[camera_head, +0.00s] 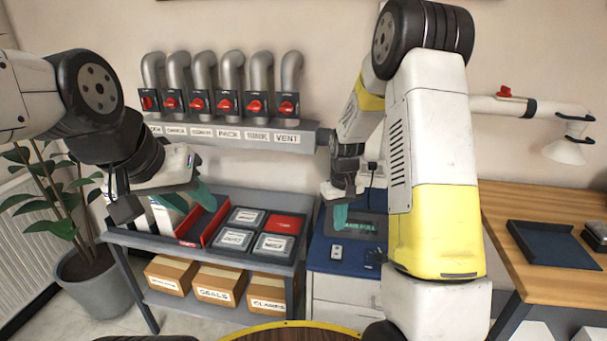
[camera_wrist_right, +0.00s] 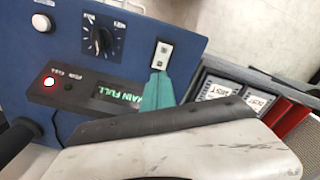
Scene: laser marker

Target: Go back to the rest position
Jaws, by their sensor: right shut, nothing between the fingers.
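My right gripper (camera_head: 341,215) is shut and empty, its teal fingertips over the blue machine top (camera_head: 320,255) in the head view. In the right wrist view its teal fingertip (camera_wrist_right: 158,88) points at a white two-button switch (camera_wrist_right: 161,55) and overlaps the edge of the display; whether it touches is unclear. The display (camera_wrist_right: 105,95) reads "MAIN FULL" in green, with a red lit lamp (camera_wrist_right: 49,83) at its left. My left gripper (camera_head: 188,198) hangs at the left over the grey shelf table, its teal fingers spread apart near a red-edged tray.
Black and red labelled boxes (camera_head: 233,238) sit on the grey table, with cardboard boxes (camera_head: 219,284) below. Pipes with red valve handles (camera_head: 226,103) line the wall. A wooden desk (camera_head: 545,215) with a dark tray (camera_head: 553,245) is at right. A potted plant (camera_head: 85,280) stands at left.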

